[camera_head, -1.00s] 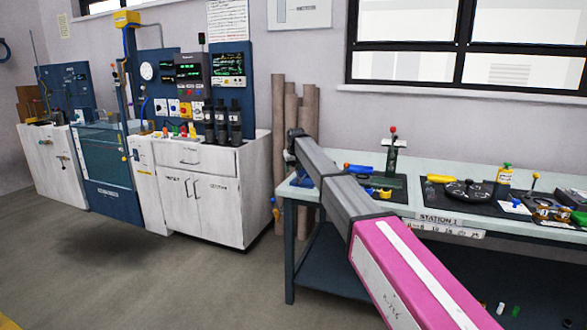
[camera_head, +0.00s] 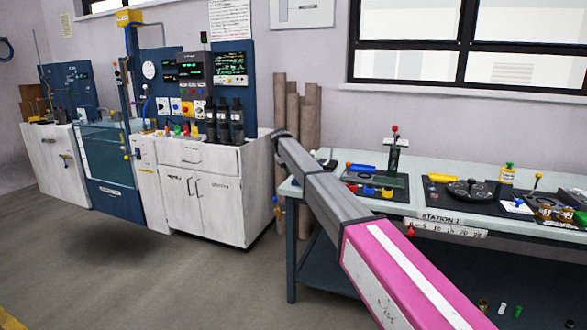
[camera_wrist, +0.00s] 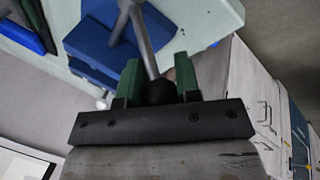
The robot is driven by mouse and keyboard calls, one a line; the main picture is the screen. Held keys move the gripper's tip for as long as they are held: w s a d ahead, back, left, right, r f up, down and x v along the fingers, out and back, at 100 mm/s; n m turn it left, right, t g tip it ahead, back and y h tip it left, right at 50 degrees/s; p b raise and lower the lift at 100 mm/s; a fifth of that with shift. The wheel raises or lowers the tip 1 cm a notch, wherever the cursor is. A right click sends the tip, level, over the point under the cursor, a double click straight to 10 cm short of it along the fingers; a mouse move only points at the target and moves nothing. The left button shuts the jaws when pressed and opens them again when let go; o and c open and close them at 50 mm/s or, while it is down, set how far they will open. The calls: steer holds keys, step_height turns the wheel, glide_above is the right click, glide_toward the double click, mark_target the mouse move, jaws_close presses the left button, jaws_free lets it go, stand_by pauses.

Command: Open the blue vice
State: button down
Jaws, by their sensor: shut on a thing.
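The blue vice (camera_wrist: 100,42) shows at the top of the wrist view, at the edge of the pale bench top. Its grey handle bar (camera_wrist: 138,30) runs down from the vice to a dark round end (camera_wrist: 160,92). My gripper (camera_wrist: 157,72), with green fingers, is shut on this bar close to its round end. The vice's jaws cannot be made out. In the head view my arm covers the bench's left corner, and the vice and my gripper are hidden behind it.
The workbench (camera_head: 340,196) carries a blue-handled tool (camera_head: 361,168), a green stand with a red knob (camera_head: 393,150) and a black round fixture (camera_head: 470,188). Brown tubes (camera_head: 310,120) stand behind its left end. A white cabinet (camera_head: 255,185) is left; floor between is open.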

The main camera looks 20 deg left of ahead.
steer(key=shift+a+f+h, duration=0.2)
steer(key=shift+f+h, duration=0.05)
steer(key=shift+h, duration=0.15)
steer(key=c, duration=0.8)
jaws_free()
steer(key=shift+r, duration=0.15)
steer(key=v, duration=1)
steer(key=shift+s+a+r, duration=0.15)
steer(key=shift+a+r, duration=0.05)
steer(key=shift+r, duration=0.05)
